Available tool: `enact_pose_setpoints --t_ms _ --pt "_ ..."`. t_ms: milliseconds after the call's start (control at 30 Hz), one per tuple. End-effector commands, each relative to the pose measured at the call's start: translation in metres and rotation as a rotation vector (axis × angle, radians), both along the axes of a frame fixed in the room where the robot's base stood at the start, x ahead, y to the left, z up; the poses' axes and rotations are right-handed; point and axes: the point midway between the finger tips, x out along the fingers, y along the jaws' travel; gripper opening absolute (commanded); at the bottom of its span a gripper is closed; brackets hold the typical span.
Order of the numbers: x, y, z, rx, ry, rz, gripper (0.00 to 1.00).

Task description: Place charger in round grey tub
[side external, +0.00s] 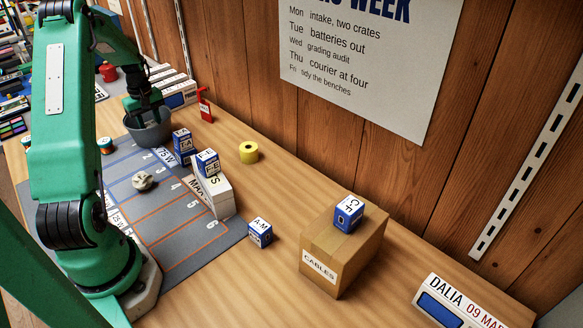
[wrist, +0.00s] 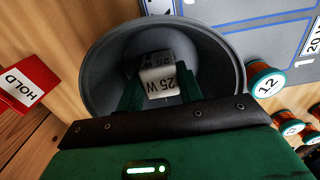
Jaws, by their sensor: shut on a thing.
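The round grey tub (side external: 152,133) stands at the back of the grey mat; in the wrist view its wide rim (wrist: 236,75) surrounds my fingers. My gripper (side external: 146,113) points down into the tub's mouth. In the wrist view its two green fingers (wrist: 159,88) are shut on the charger (wrist: 160,80), a small pale block marked 25 W on two faces. The charger is inside the outline of the rim; I cannot tell whether it touches the tub floor. In the side view the charger is hidden by the gripper and the tub.
A red HOLD sign (side external: 204,105) stands close to the tub. A cardboard CABLES box (side external: 341,255) carries another blue box (side external: 348,213). Orange-and-green spools (wrist: 265,82) sit beside the tub.

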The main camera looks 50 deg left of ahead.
Motion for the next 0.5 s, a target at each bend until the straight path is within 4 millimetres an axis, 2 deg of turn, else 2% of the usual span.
enact_pose_setpoints --t_ms 500 --pt "0.0 0.0 -0.0084 0.0 0.0 0.0 0.12"
